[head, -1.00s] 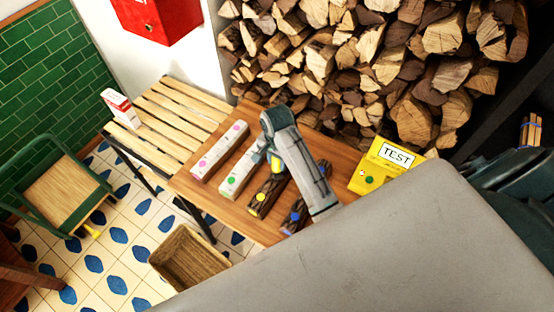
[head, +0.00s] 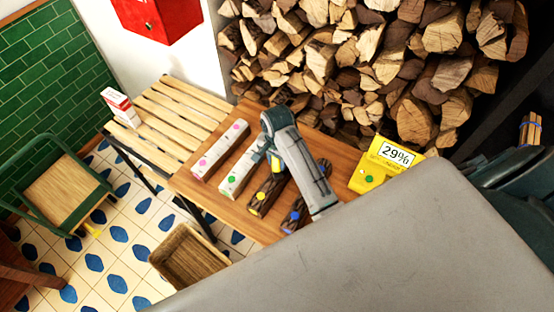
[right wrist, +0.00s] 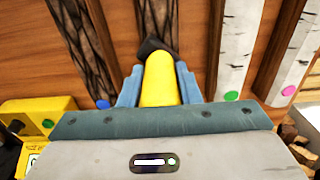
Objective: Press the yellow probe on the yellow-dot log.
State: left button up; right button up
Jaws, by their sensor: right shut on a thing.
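The yellow probe (right wrist: 160,82) is held between the fingers of my right gripper (right wrist: 158,88), which also shows in the head view (head: 275,160). The probe's dark tip points at the dark-barked yellow-dot log (head: 267,190) and appears to meet its bark. That log (right wrist: 170,15) lies straight ahead in the right wrist view, its near end hidden behind the probe and gripper. The yellow tester box (head: 365,180) stands right of the logs with a display reading 29%. My left gripper is not in view.
On the wooden table (head: 205,196), a pink-dot pale log (head: 222,149) and a green-dot pale log (head: 236,178) lie left of the yellow-dot log. A dark blue-dot log (head: 295,215) lies on its right. A wicker basket (head: 190,260) stands below. Stacked firewood rises behind.

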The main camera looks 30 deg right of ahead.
dwell(0.4)
jog(key=shift+r, duration=3.4)
